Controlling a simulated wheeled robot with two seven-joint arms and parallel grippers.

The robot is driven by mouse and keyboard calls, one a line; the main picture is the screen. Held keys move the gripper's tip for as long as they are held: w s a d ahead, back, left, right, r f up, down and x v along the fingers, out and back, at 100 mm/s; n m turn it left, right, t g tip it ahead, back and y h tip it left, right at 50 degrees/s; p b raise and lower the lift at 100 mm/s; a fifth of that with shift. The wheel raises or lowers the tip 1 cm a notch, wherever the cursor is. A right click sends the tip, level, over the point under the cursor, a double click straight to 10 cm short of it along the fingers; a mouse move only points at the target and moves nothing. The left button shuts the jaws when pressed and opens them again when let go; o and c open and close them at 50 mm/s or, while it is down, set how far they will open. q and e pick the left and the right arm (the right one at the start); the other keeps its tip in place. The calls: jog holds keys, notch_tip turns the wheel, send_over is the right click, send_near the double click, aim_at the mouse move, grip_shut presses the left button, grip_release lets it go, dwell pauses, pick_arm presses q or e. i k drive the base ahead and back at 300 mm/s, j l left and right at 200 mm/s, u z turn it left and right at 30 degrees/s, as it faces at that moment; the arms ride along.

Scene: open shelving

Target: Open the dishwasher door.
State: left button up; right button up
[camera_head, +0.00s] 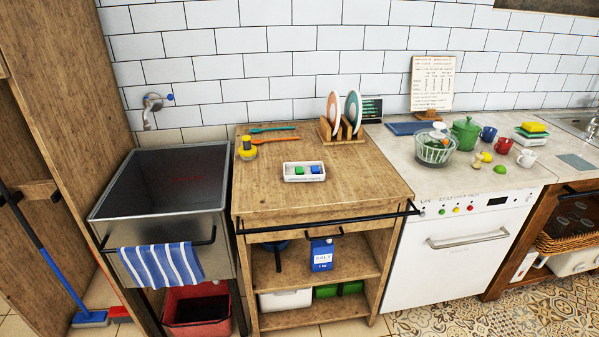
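The dishwasher (452,270) is a white unit under the counter, right of the wooden cabinet. Its front door looks shut and upright. A metal bar handle (468,239) runs across the upper part of the door. A control strip (474,207) with coloured buttons and a small dark display sits above the handle. Neither of my grippers shows in the head view, so I cannot see whether they are open or shut.
A wooden cabinet (328,197) with open shelves stands left of the dishwasher, a dark rail along its front edge. Wicker basket (565,242) is on the right-hand shelf. The patterned floor (480,312) before the dishwasher looks clear. A metal sink (170,180) stands left.

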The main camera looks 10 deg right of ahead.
aim_at(437, 257)
jog(key=z, duration=1.45)
jog(key=i+l+u, duration=0.1)
jog(key=u, duration=0.55)
jog(key=i+l+u, duration=0.25)
jog(key=l, duration=0.35)
jog(key=l+u, duration=0.2)
jog(key=l, duration=0.35)
jog(key=i+l+u, duration=0.1)
jog(key=l+u, duration=0.15)
jog(key=l, duration=0.4)
